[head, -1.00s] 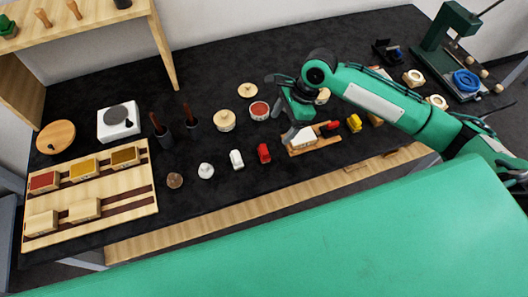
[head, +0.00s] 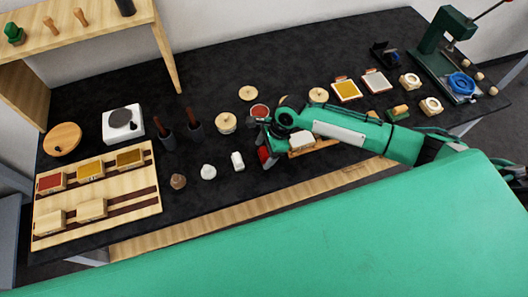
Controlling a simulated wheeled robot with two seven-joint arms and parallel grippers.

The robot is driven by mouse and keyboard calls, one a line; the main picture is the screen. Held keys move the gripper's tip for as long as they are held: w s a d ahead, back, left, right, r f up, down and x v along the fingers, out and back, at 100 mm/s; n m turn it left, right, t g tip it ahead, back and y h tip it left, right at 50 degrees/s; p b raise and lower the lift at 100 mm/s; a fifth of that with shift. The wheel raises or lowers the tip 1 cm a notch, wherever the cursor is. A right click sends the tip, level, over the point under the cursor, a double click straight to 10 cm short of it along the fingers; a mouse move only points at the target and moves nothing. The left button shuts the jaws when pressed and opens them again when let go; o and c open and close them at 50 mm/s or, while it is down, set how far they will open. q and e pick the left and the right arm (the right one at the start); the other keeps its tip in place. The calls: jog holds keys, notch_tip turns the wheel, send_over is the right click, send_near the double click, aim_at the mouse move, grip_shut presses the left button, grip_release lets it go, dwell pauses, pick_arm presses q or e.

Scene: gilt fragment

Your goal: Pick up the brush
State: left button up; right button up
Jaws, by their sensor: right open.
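No brush shows clearly. My right gripper (head: 267,163) hangs low over the front middle of the table, well to the right of these cups. It is open, at a small red object (head: 264,154) that it partly covers; I cannot tell whether they touch. My left gripper is not in view.
Small white pieces (head: 237,161) (head: 208,171) and a brown one (head: 178,181) stand left of the gripper. A wooden rack (head: 145,203) with coloured blocks lies at the left. Round lidded pots (head: 226,124) stand behind. A green press (head: 437,45) stands at the back right.

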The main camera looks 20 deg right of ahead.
aim_at(264, 151)
jog(key=shift+a+f, duration=0.15)
jog(key=shift+f, duration=0.15)
jog(key=c, duration=1.1)
jog(key=shift+o, duration=0.2)
notch_tip(264, 151, up, 20)
jog(key=b, duration=0.3)
jog(key=shift+b, duration=0.3)
jog(key=o, duration=0.3)
jog(key=shift+c, duration=1.1)
